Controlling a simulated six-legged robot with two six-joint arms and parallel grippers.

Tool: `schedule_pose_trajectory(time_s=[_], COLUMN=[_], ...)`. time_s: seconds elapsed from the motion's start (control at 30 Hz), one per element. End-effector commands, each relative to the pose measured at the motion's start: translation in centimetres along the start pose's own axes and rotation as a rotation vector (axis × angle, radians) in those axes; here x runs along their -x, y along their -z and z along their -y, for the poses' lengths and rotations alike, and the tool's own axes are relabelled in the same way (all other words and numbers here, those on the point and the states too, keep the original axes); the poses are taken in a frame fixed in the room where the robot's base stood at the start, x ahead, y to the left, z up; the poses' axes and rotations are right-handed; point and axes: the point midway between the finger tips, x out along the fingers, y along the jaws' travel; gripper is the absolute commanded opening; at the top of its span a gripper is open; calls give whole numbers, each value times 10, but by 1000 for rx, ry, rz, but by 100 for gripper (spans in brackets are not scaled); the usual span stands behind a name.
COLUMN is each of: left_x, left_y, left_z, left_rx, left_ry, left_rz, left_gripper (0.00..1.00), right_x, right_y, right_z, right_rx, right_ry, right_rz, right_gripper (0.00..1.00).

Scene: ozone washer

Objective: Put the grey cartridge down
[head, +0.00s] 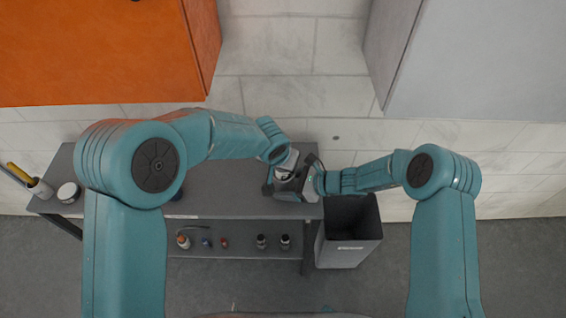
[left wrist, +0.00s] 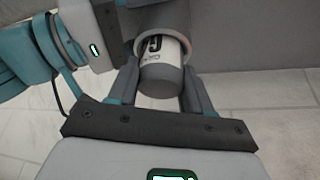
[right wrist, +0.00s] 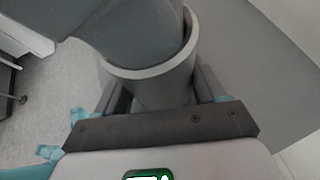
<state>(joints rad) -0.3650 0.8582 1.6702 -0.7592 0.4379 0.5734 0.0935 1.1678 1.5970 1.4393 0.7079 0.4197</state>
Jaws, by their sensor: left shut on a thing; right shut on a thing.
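A cartridge with a white, black-lettered body and grey end (left wrist: 163,72) sits between the fingers of my left gripper (left wrist: 162,95), which is shut on it. A pale ring-like rim (left wrist: 205,48) shows around its far part; I cannot tell how deep the cartridge sits in it. My right gripper (right wrist: 155,98) is shut on a grey, open-mouthed cylindrical housing (right wrist: 160,93). A dark grey shape fills much of its mouth in the right wrist view. In the head view the left gripper (head: 281,185) and right gripper (head: 310,182) meet above the table's right end, largely hiding what they hold.
The dark grey table (head: 225,204) has free room left of the grippers. A white round container (head: 68,192) stands at its left end. Several small bottles (head: 262,241) stand on the lower shelf. An open dark bin (head: 349,245) stands at the table's right end.

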Motion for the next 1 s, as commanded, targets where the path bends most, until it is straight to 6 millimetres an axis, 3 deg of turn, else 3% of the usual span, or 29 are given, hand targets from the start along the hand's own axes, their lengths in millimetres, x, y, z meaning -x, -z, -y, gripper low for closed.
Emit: schedule_pose_trajectory(time_s=[0.27,0.3,0.33,0.37,0.73,1.0], left_x=[-2,-2,-2,-2,6,65], left_y=[-1,-1,-1,-1,1,1], left_z=[0,0,0,0,0,0], left_rx=[0,0,0,0,-1,0], left_ry=[0,1,1,1,1,1], left_rz=[0,0,0,0,-2,-5], left_gripper=[0,62,72,75,75,75], right_x=[0,0,0,0,0,0], right_y=[0,0,0,0,0,0], right_z=[0,0,0,0,0,0], right_rx=[0,0,0,0,0,0], right_ry=[-1,-1,0,0,0,0], right_rz=[0,0,0,0,0,0], right_gripper=[53,53,53,53,53,53])
